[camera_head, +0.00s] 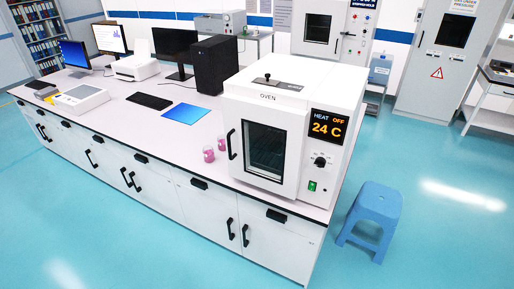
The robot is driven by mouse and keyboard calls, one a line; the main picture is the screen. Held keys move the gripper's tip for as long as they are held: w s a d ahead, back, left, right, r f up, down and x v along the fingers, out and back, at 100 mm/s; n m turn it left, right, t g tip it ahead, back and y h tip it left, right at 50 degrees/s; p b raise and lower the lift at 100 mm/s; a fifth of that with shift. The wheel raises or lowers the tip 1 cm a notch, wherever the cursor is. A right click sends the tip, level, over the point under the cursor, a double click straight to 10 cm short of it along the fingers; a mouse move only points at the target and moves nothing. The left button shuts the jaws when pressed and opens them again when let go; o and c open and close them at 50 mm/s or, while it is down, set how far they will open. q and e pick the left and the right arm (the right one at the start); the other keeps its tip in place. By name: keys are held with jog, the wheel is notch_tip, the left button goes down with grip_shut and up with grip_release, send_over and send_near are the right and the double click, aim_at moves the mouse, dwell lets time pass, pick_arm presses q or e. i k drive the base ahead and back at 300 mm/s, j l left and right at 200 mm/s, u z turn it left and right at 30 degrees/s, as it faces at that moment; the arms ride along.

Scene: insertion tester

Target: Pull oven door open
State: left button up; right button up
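The white oven (295,85) stands on the right end of the long lab bench. Its front door (265,150) is shut and has a dark glass window with a rack faintly visible inside. A black door handle (231,144) is on the door's left edge. The display (327,124) at the right of the door reads "HEAT OFF" and "24 C". Below it are a black knob and a green switch. Neither of my grippers shows in the head view.
Two small containers of pink liquid (209,154) stand on the bench (180,130) just left of the oven door. A blue sheet (180,116), keyboard (150,101) and black computer tower (210,64) are further left. A blue stool (374,210) stands right of the bench. The floor in front is clear.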

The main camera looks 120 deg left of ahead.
aim_at(238, 111)
jog(key=k+l+u, duration=0.15)
jog(key=u, duration=0.3)
jog(key=k+l+u, duration=0.15)
jog(key=u, duration=0.3)
jog(key=k+l+u, duration=0.15)
jog(key=u, duration=2.95)
